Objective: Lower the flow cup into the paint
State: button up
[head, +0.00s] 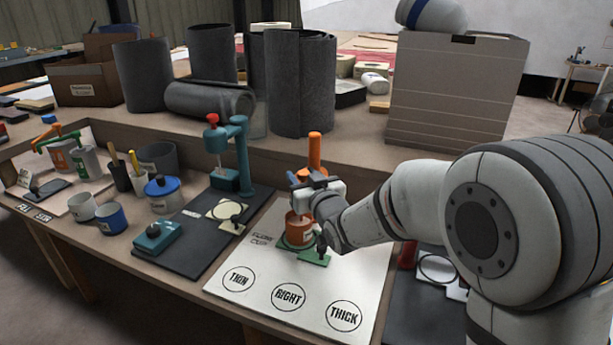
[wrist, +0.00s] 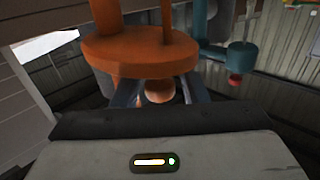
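An orange paint pot (head: 297,230) with a pale label stands on a green round base on the white board. My gripper (head: 318,188) is directly above the pot. An upright orange handle (head: 314,152), which I take to be the flow cup's, rises above my gripper. In the wrist view an orange disc with a stem (wrist: 140,52) fills the top, and my gripper's dark fingers (wrist: 160,92) close in around an orange part behind it. The cup's lower end is hidden by my gripper, so I cannot tell whether it is inside the pot.
A green plate (head: 314,258) lies before the pot. The board's THIN, RIGHT and THICK circles (head: 288,297) are bare. A teal stand (head: 240,155) with a red knob is to the left. A tall grey box (head: 455,95) and dark rolls (head: 300,85) stand behind on the raised shelf.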

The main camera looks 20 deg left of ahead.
jog(key=shift+o, duration=0.6)
jog(key=shift+r, duration=0.1)
jog(key=shift+d, duration=0.1)
jog(key=p+v, duration=0.1)
jog(key=v, duration=0.6)
jog(key=shift+s+d, duration=0.2)
jog(key=shift+s, duration=0.1)
jog(key=shift+p, duration=0.3)
jog(key=s+d+r+m+g+h+p, duration=0.1)
jog(key=d+r+m+g+h+p, duration=0.1)
jog(key=d+r+h+p, duration=0.5)
jog(key=s+d+r+m+g+h+p, duration=0.1)
jog(key=s+d+r+m+h+p, duration=0.3)
jog(key=d+p, duration=0.65)
jog(key=s+d+r+m+g+p, duration=0.1)
jog(key=s+d+r+g+p, duration=0.3)
jog(key=s+d+r+p, duration=0.2)
jog(key=s+d+r+m+g+p, duration=0.1)
jog(key=s+d+r+g+p, duration=0.3)
jog(key=s+d+r+p, duration=0.2)
jog(key=s+d, duration=0.2)
jog(key=s, duration=0.2)
jog(key=shift+s+h, duration=0.3)
jog(key=shift+h, duration=0.1)
